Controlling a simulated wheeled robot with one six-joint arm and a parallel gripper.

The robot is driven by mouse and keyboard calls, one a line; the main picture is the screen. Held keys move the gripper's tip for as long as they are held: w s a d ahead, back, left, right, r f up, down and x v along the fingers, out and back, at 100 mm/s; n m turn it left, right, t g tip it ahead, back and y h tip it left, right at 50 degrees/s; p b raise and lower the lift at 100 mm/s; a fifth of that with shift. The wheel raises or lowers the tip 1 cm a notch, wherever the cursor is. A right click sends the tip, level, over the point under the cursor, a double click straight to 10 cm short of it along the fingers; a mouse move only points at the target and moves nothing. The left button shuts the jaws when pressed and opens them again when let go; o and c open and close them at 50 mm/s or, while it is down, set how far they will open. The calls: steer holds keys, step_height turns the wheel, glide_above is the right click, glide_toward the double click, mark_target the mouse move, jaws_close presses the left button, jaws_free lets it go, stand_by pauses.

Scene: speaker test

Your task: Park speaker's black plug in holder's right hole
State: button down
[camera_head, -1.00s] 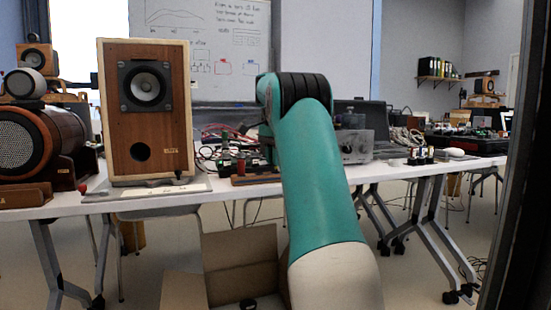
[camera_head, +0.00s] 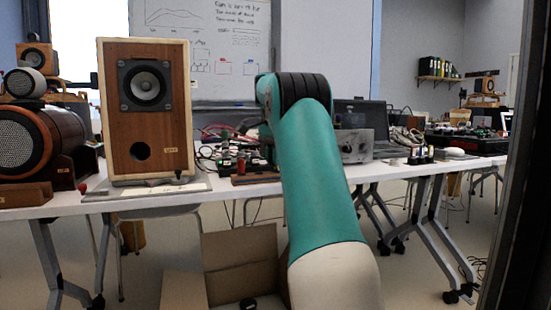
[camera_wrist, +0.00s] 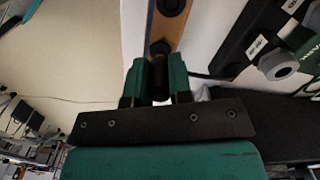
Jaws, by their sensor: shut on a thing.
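The wooden speaker (camera_head: 150,110) stands upright on the table at the left in the head view. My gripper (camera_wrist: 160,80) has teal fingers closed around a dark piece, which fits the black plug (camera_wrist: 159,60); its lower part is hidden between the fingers. Just beyond the fingertips is a wooden strip with dark round openings, which looks like the holder (camera_wrist: 163,30). The plug overlaps the strip's near end; I cannot tell whether it is inserted or above a hole. In the head view the gripper is mostly hidden beside my arm, and the holder's wooden block (camera_head: 255,179) lies low on the table.
A dark panel with grey knobs (camera_wrist: 279,64) is close on the right in the wrist view. Boards and cables (camera_head: 225,150) crowd the table behind the holder. A metal box (camera_head: 355,145) and a laptop stand to the right. An open cardboard box (camera_head: 240,262) is on the floor.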

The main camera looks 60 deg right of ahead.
steer(key=shift+f+b, duration=0.8)
steer(key=shift+f, duration=0.1)
steer(key=c, duration=0.9)
jaws_free()
steer(key=shift+c, duration=0.2)
steer(key=shift+r, duration=0.15)
step_height(320, 180, up, 8)
steer(key=p, duration=0.7)
steer(key=shift+f+p, duration=0.25)
steer(key=shift+p, duration=0.1)
steer(key=shift+f, duration=0.1)
